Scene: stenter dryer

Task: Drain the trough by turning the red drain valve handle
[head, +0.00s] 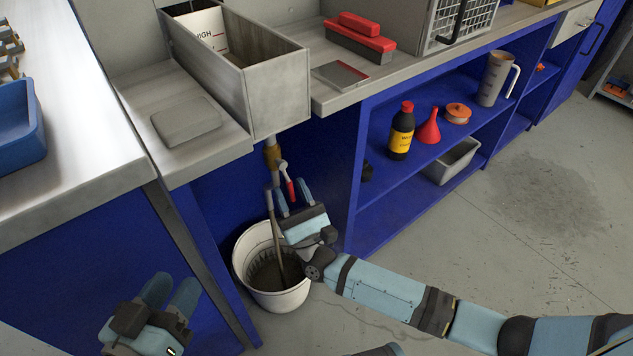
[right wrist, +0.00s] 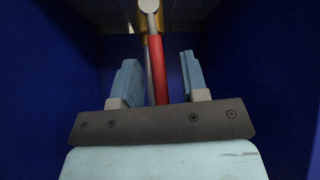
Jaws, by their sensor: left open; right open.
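The grey metal trough (head: 278,92) stands on the bench, with a HIGH level mark inside. Under it is a brass drain valve (head: 271,153) with a red handle (head: 291,190) pointing down. In the right wrist view the red handle (right wrist: 156,70) lies between the two fingers of my right gripper (right wrist: 159,66), with a gap on each side. In the head view my right gripper (head: 278,192) is open just below the valve. My left gripper (head: 172,292) is open and empty at the lower left, away from the valve.
A white bucket (head: 242,262) stands on the floor under the valve, with a drain tube (head: 273,228) reaching into it. Blue cabinet walls flank the valve. A shelf (head: 399,183) at right holds a bottle (head: 402,135), red funnel (head: 429,128) and jug (head: 494,80).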

